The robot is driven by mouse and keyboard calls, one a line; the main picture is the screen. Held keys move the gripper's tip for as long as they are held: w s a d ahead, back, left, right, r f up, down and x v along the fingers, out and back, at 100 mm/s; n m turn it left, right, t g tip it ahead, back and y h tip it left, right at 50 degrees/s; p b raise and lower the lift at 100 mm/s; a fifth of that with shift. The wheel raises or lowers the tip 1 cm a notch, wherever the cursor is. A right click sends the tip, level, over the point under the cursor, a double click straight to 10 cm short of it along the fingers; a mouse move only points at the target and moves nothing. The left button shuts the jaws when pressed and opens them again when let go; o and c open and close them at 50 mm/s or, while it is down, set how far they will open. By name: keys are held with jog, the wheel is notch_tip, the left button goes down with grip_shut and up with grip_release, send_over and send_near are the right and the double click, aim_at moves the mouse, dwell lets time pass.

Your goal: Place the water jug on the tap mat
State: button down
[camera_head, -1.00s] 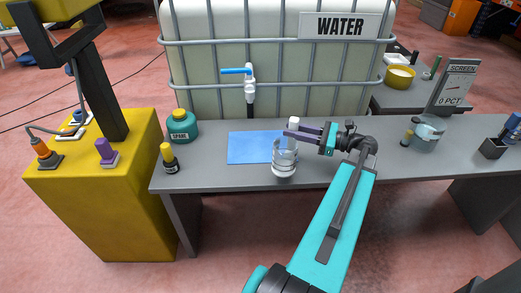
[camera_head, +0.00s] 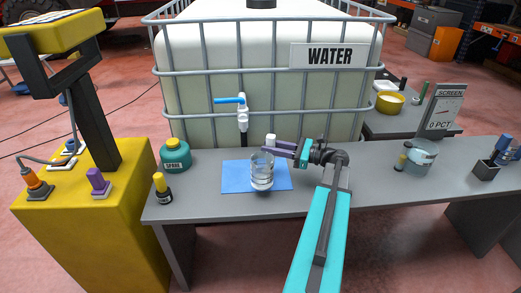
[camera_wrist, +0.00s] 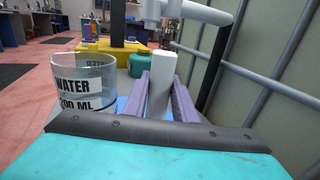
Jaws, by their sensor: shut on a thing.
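The clear water jug (camera_head: 261,176), with a white upright handle (camera_head: 271,139), is upright at the blue tap mat (camera_head: 234,178). In the head view its base shows within the mat's outline, near the front edge; I cannot tell whether it touches the mat. My gripper (camera_head: 277,147) comes from the right, its purple fingers shut on the handle. The wrist view shows the handle (camera_wrist: 162,70) between the fingers and the jug (camera_wrist: 84,85), marked WATER and 200 ML, to their left. The tap (camera_head: 242,112) with a blue lever is behind and above the mat.
The large WATER tank (camera_head: 270,85) with its metal cage stands behind the grey bench (camera_head: 345,190). A green SPARE bottle (camera_head: 175,156) and a small dark bottle (camera_head: 161,187) stand left of the mat. A clear container (camera_head: 420,158) stands right of my arm.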

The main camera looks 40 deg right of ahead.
jog(key=w, duration=0.3)
jog(key=w+d, duration=0.1)
jog(key=w, duration=0.1)
jog(key=shift+f, duration=0.2)
jog(key=shift+w, duration=0.1)
jog(key=shift+w+f+b, duration=0.3)
jog(key=shift+f, duration=0.6)
jog(key=shift+w+f+b, duration=0.25)
jog(key=shift+w+f, duration=0.05)
jog(key=shift+f, duration=0.7)
jog(key=c, duration=1.4)
grip_release()
jog(key=shift+c, duration=0.2)
